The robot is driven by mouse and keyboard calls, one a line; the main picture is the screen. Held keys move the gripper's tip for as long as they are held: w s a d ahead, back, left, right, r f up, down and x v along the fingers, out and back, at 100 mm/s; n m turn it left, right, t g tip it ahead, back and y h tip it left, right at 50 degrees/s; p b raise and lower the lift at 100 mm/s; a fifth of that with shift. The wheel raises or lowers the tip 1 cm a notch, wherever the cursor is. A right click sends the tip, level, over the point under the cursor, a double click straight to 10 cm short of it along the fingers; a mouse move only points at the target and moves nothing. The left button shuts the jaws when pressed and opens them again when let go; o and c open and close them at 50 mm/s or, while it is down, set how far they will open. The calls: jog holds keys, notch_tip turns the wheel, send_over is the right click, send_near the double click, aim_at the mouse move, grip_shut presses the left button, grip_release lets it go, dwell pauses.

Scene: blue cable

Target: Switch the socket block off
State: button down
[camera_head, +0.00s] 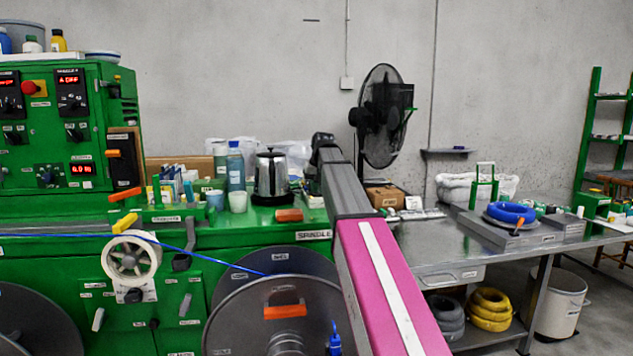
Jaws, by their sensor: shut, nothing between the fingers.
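A low, pale strip (420,213) lies at the back left of the steel table, beside a small cardboard box. It may be the socket block, but it is too small to make out sockets or a switch, or whether it is on or off. A small white box (346,83) on the wall has a cable running up from it. My pink and grey arm reaches from the lower right up to a dark end part near the kettle. No gripper fingers show; they are hidden beyond the arm or too small to make out.
The green machine (200,265) with spools and a blue cable (190,250) fills the left. A kettle (271,177) stands left of my arm's far end. A black fan (382,115) stands behind. The steel table (440,255) has a blue coil (511,212).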

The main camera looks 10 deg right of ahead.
dwell(0.3)
jog(key=shift+a+f+h, duration=0.25)
jog(key=shift+f+h, duration=0.05)
jog(key=shift+h, duration=0.1)
jog(key=shift+d, duration=0.15)
